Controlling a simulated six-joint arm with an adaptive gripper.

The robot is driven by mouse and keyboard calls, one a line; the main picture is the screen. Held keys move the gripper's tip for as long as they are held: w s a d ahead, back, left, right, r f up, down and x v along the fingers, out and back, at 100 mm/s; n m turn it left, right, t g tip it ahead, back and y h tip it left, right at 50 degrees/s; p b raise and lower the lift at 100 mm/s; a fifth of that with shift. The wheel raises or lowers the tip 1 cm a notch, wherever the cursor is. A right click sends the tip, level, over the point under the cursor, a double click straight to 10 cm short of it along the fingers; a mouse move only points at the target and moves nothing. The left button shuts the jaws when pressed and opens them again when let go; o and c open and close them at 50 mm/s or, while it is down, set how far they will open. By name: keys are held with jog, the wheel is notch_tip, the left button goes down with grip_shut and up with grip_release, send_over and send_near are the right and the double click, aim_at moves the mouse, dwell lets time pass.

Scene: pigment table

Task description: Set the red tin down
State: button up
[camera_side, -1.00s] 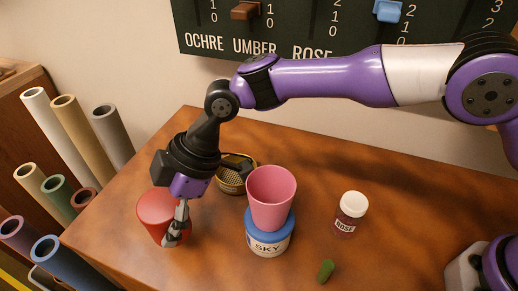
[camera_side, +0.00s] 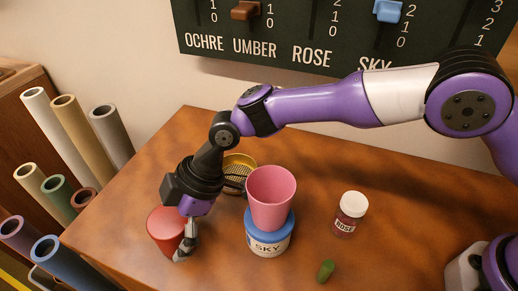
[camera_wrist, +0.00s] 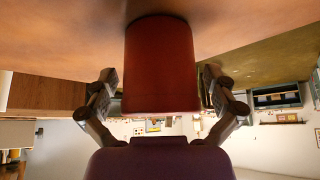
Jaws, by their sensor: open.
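The red tin (camera_side: 163,228) stands near the left front part of the wooden table, by the table's edge. My gripper (camera_side: 186,246) is low at the tin, with one finger visible on its right side; the other finger is hidden in the side view. In the wrist view the red tin (camera_wrist: 160,65) is between the two fingers of my gripper (camera_wrist: 159,88). The fingers are open, with a narrow gap on each side of the tin. The tin's far end meets the table surface there, with a dark shadow around it.
A pink cup (camera_side: 271,195) sits on a blue-lidded SKY tub (camera_side: 268,243) right of the tin. A brass sieve (camera_side: 240,162) is behind. Upright rolls (camera_side: 60,190) stand left of the table.

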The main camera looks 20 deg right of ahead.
jog(key=d+r+m+t+h, duration=0.2)
jog(key=d+r+m+t, duration=0.35)
jog(key=d+r, duration=1.45)
jog(key=s+d+f+m+h, duration=0.2)
jog(key=s+d+m, duration=0.3)
jog(key=d, duration=0.5)
jog(key=s+d+f+m+h, duration=0.2)
jog(key=s+d+m, duration=0.3)
jog(key=d+m, duration=0.3)
jog(key=shift+s+d+f+h, duration=0.2)
jog(key=shift+s+d+h, duration=0.15)
jog(key=shift+d, duration=0.85)
